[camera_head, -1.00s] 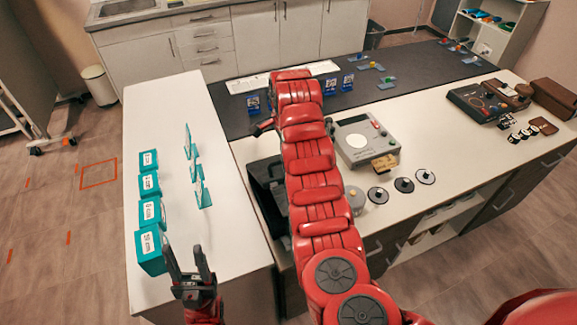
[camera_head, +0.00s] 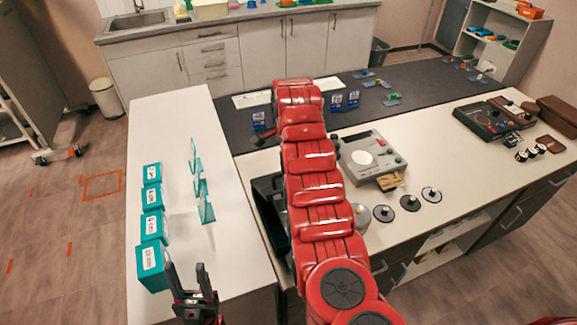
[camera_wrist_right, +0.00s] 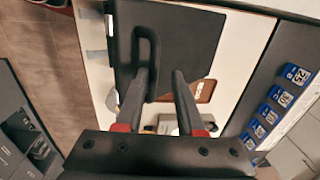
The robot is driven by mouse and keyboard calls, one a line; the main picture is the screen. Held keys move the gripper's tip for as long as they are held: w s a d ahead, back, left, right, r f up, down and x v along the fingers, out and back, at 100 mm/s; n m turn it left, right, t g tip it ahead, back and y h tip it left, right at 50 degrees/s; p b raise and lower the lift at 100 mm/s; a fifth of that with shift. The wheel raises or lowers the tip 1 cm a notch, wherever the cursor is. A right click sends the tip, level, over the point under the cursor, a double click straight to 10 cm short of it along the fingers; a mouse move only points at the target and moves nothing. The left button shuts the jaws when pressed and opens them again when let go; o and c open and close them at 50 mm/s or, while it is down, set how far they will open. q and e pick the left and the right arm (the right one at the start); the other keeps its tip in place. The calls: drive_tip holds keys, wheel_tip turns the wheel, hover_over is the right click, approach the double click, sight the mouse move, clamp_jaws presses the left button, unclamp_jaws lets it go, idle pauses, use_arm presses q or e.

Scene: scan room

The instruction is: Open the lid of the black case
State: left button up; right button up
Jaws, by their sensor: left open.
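The black case (camera_head: 268,212) stands at the left end of the white counter, partly hidden behind my right arm. In the right wrist view its flat black surface (camera_wrist_right: 188,42) and a looped black handle (camera_wrist_right: 154,55) show. My right gripper (camera_wrist_right: 160,76) is open there, its two fingers apart, with the left finger overlapping the handle. I cannot tell whether they touch. In the head view, my forearm hides most of the right gripper. My left gripper (camera_head: 190,272) is open and empty at the bottom, by the near end of the left white table.
Teal boxes (camera_head: 152,225) and thin teal panels (camera_head: 203,190) stand on the left white table (camera_head: 175,120). A grey device (camera_head: 366,158) and black discs (camera_head: 411,203) lie right of my right arm. Blue numbered blocks (camera_head: 336,102) stand on the dark strip.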

drive_tip(key=shift+o, duration=0.4)
drive_tip(key=shift+w, duration=0.2)
drive_tip(key=shift+s, duration=0.1)
drive_tip(key=shift+s+r, duration=0.1)
drive_tip(key=shift+r+b, duration=0.4)
drive_tip(key=shift+r, duration=0.1)
wheel_tip(320, 180, up, 16)
drive_tip(key=s+p, duration=0.1)
drive_tip(key=shift+s+d+r+p, duration=0.15)
drive_tip(key=shift+d+r+p, duration=0.05)
drive_tip(key=shift+p, duration=0.15)
drive_tip(key=shift+f, duration=0.1)
